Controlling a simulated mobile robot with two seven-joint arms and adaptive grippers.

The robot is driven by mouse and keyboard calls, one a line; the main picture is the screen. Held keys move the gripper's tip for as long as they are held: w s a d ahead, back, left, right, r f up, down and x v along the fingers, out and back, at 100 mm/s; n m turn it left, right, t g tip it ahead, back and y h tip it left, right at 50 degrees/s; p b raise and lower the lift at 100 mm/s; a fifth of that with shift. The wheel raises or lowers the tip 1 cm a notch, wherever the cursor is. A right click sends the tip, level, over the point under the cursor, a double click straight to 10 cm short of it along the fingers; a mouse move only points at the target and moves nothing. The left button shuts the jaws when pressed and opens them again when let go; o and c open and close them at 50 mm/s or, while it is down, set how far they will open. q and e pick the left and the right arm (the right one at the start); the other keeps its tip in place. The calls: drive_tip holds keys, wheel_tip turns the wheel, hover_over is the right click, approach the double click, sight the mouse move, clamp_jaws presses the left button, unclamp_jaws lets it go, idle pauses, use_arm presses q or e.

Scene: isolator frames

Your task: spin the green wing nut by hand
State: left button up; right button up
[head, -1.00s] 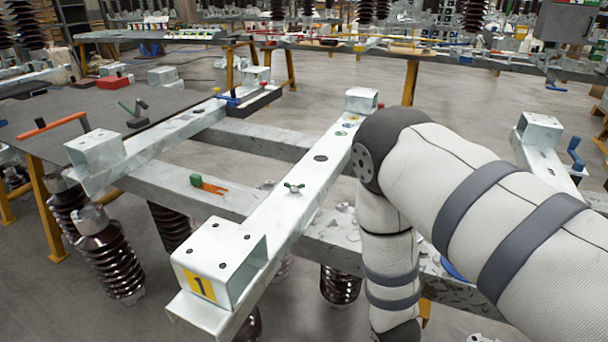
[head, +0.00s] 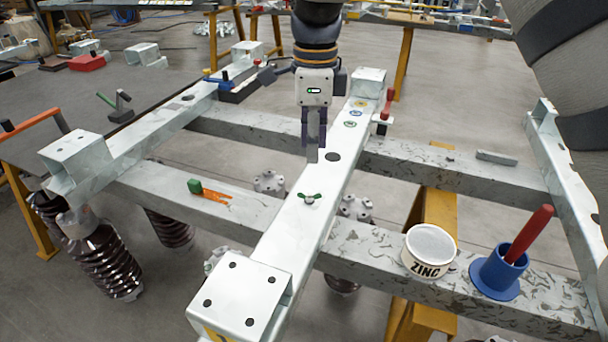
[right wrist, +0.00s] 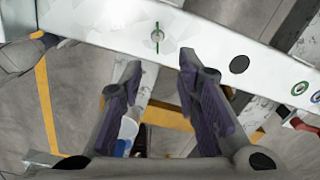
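The green wing nut (head: 309,198) sits on top of the pale metal beam (head: 281,234) that runs away from me in the head view. It also shows near the top of the right wrist view (right wrist: 157,37). My right gripper (head: 313,156) hangs fingers-down above the beam, beyond the nut and apart from it. In the right wrist view its two fingers (right wrist: 160,65) are spread with nothing between them, and the nut lies ahead of the fingertips. My left gripper is not in view.
A white ZINC tub (head: 428,254) and a blue holder (head: 496,276) with a red-handled tool stand on the cross beam at right. A green-and-orange tool (head: 210,192) lies on the cross beam at left. A red-handled part (head: 386,108) stands beside the beam's far end.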

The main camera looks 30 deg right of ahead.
sight(309, 196)
drive_tip(key=f, duration=1)
drive_tip(key=shift+s+f, duration=0.25)
drive_tip(key=shift+f, duration=0.05)
clamp_jaws()
